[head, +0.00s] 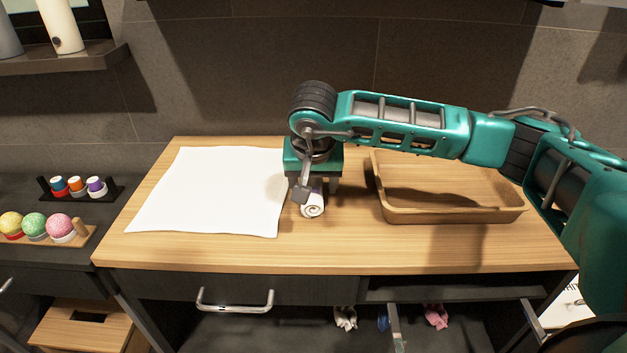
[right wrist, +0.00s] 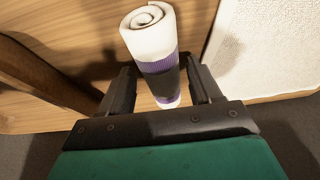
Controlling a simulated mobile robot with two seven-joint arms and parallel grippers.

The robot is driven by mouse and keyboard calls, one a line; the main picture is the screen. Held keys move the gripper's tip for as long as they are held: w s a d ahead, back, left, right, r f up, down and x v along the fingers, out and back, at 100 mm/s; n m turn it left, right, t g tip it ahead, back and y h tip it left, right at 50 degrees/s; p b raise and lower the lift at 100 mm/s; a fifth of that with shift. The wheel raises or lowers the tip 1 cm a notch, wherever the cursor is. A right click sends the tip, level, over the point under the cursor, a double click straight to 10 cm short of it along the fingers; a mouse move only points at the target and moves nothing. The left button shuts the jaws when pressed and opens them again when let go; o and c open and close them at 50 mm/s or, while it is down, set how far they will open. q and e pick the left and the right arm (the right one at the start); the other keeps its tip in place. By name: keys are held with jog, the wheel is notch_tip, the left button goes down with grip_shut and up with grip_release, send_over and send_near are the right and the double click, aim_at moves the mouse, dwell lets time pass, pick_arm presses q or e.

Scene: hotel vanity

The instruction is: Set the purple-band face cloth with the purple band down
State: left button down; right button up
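The purple-band face cloth (head: 312,207) is a white roll on the wooden top, its spiral end facing the front in the head view. In the right wrist view the rolled cloth (right wrist: 150,45) shows a purple band around its middle, partly dark. My right gripper (head: 313,185) points down over the cloth and hides much of it. In the right wrist view my right gripper (right wrist: 160,82) has one finger on each side of the roll, with narrow gaps showing, so it looks open around it. My left gripper is not in view.
A white flat towel (head: 210,190) lies left of the cloth. A wooden tray (head: 450,213) stands to the right, empty. A drawer handle (head: 235,305) juts out below.

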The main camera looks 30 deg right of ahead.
jog(key=shift+o, duration=0.7)
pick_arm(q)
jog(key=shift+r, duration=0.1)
pick_arm(e)
jog(key=shift+r, duration=0.1)
jog(key=shift+r, duration=0.2)
jog(key=p+v, duration=0.1)
jog(key=v, duration=0.9)
jog(key=shift+s+a+r, duration=0.1)
jog(key=shift+a+r, duration=0.05)
jog(key=shift+r, duration=0.15)
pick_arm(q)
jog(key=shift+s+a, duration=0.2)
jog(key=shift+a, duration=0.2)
pick_arm(e)
jog(key=shift+s+a+r, duration=0.1)
jog(key=shift+s+r, duration=0.15)
jog(key=shift+r, duration=0.25)
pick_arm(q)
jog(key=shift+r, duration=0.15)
